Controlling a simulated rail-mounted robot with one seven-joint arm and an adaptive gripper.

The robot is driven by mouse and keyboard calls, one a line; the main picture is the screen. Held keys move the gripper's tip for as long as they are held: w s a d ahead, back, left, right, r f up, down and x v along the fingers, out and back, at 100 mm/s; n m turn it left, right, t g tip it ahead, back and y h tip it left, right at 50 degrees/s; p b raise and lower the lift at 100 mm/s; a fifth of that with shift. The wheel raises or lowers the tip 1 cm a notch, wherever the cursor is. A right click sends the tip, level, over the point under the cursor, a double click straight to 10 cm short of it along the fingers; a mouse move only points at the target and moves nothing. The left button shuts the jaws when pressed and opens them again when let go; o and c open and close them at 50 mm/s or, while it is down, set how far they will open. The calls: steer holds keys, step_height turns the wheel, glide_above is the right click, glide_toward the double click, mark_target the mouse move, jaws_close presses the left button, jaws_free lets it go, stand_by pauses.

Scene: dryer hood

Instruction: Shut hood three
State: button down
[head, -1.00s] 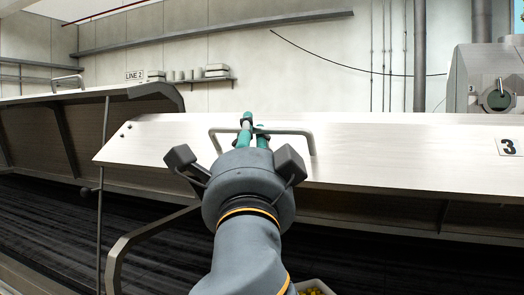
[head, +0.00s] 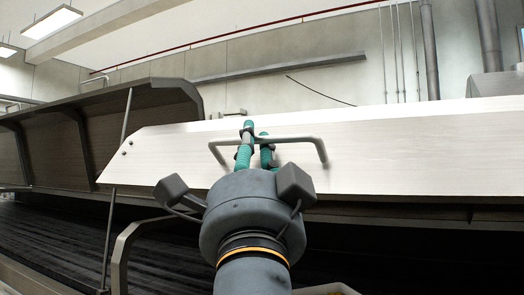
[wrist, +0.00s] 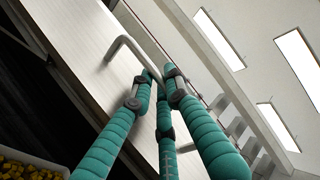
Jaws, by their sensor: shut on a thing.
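Hood three (head: 430,150) is a long, pale brushed-metal panel across the head view, standing open with a dark gap beneath its lower edge. Its bent grey bar handle (head: 300,140) is fixed to the face. My gripper (head: 256,137), with teal ribbed fingers, is shut on this handle near its middle. In the wrist view the fingers meet around the bar (wrist: 124,42), and the panel (wrist: 75,45) lies behind them at the left. The exact contact is partly hidden by the fingers.
A neighbouring hood (head: 60,140) stands open at the left, dark inside. A thin upright rod (head: 117,180) and a bent grey frame (head: 125,255) are left of my arm. A pale crate with yellow pieces (wrist: 30,165) sits low in the wrist view.

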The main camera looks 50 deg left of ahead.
stand_by(0.3)
steer(key=c, duration=1.8)
jaws_free()
steer(key=shift+o, duration=0.6)
